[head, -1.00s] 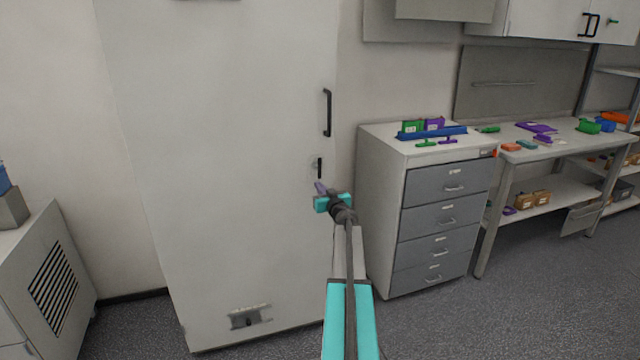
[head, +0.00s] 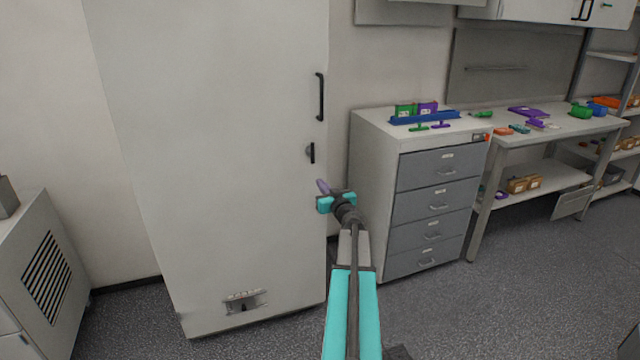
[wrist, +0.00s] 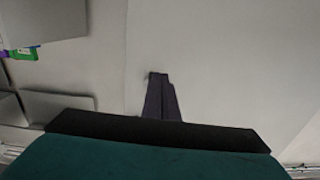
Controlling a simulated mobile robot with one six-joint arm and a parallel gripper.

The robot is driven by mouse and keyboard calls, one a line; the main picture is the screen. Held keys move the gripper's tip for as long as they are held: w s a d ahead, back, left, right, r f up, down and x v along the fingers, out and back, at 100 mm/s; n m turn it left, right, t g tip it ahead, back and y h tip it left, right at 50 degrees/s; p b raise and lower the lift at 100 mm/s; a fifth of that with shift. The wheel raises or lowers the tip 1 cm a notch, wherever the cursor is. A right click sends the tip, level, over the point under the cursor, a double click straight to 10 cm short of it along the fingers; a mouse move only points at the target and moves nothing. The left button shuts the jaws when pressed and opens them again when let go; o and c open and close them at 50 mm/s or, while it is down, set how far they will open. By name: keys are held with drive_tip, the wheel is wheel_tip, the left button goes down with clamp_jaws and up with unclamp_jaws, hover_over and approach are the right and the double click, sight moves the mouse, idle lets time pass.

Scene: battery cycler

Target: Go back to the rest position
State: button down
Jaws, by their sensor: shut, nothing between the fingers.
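My gripper (head: 322,187) is shut and empty in the head view, in front of the right edge of a tall white cabinet (head: 215,170). In the wrist view its dark fingers (wrist: 161,97) lie together against a pale surface. The cabinet's door is closed. It has a long black handle (head: 320,97) and a small black latch (head: 311,153) below it. The latch is above and to the left of my gripper, which looks apart from it.
A grey drawer unit (head: 436,205) stands right of the cabinet, with a blue rack (head: 425,118) on top. A workbench (head: 560,133) with coloured parts is further right. A vented white unit (head: 45,275) is at left. The floor (head: 520,290) at right is clear.

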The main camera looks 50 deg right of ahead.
drive_tip(key=shift+s+a, duration=0.25)
drive_tip(key=shift+s, duration=0.1)
idle(0.4)
